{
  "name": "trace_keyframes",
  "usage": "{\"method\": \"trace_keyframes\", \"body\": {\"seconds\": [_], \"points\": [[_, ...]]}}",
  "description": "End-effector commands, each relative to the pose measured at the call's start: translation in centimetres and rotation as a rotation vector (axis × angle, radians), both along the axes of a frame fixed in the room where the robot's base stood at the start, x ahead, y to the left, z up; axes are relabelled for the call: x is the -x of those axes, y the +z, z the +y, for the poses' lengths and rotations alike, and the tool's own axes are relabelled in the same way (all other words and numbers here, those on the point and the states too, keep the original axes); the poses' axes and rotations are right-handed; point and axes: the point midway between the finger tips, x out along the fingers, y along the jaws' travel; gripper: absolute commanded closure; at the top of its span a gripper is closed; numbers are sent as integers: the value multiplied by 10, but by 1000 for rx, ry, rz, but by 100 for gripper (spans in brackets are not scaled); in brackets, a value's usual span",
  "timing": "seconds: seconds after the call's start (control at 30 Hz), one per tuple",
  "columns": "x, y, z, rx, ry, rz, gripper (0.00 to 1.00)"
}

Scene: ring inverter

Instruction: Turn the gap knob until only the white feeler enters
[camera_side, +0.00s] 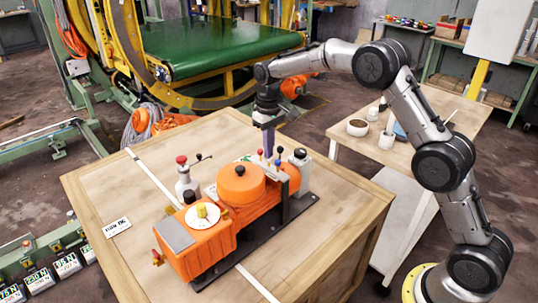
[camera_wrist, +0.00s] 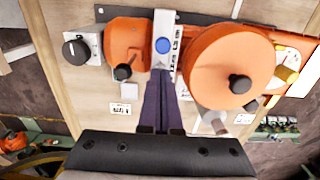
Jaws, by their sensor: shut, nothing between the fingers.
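My gripper (camera_side: 268,152) points down over the orange machine. In the wrist view its dark fingers (camera_wrist: 160,76) are together and empty, with tips close to a grey block (camera_wrist: 171,28) that bears a blue round top (camera_wrist: 162,46). I cannot tell whether they touch. The side view shows small red (camera_side: 260,152) and blue (camera_side: 278,163) tops by the fingers; a white feeler is not clear. Two knobs show: a yellow one on a white dial (camera_side: 202,211), also in the wrist view (camera_wrist: 287,75), and a black one (camera_wrist: 75,50) on a grey box. Which sets the gap is not readable.
A large orange drum (camera_side: 240,183) stands beside the fingers, with a black-knobbed lever (camera_wrist: 122,72) on their other side.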

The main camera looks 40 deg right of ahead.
Motion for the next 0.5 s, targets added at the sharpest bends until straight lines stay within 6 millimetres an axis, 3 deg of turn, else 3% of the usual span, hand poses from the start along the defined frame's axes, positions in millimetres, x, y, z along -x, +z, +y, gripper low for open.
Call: {"method": "trace_keyframes", "body": {"seconds": [0.5], "points": [[1, -6, 0, 0, 0, 3, 100]]}}
